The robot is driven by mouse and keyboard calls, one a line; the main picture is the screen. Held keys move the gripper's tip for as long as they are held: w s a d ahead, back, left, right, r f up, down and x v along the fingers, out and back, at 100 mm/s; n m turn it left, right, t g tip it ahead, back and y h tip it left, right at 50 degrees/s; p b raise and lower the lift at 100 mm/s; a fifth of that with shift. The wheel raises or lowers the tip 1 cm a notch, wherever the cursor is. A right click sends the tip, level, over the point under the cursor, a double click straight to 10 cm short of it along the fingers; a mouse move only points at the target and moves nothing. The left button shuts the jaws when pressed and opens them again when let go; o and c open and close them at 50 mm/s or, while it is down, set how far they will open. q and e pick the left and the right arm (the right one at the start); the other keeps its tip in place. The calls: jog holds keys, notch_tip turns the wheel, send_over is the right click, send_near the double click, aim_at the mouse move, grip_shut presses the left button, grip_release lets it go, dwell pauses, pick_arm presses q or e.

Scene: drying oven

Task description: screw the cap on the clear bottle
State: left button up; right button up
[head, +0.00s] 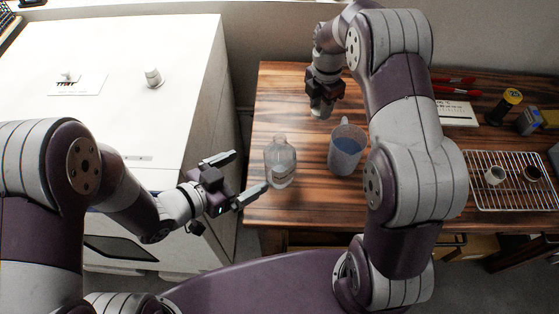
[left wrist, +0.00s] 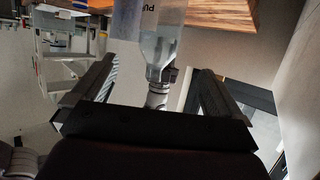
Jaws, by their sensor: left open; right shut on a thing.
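The clear bottle (head: 281,166) stands upright on the wooden table near its left front part, with no cap visible on its neck. My left gripper (head: 248,174) is open just left of the bottle, its fingers pointing toward it. In the left wrist view the bottle (left wrist: 147,38) appears upside down beyond the open fingers of the left gripper (left wrist: 152,88); printed letters show on it. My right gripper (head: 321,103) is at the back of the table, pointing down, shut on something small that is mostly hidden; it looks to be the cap.
A wire rack (head: 512,195) with small cups is at the right. The white oven (head: 175,110) stands left of the table, across a gap. Red-handled tools (head: 455,91) and a yellow-black container (head: 503,108) lie further back.

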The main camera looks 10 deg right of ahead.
aim_at(268, 161)
pick_arm(q)
jog(key=x, duration=0.6)
jog(key=shift+w+d+f+b, duration=0.15)
jog(key=shift+w+d+b, duration=0.05)
jog(key=shift+d+b, duration=0.15)
jog(key=x, duration=0.5)
jog(key=shift+f, duration=0.15)
jog(key=c, duration=1.1)
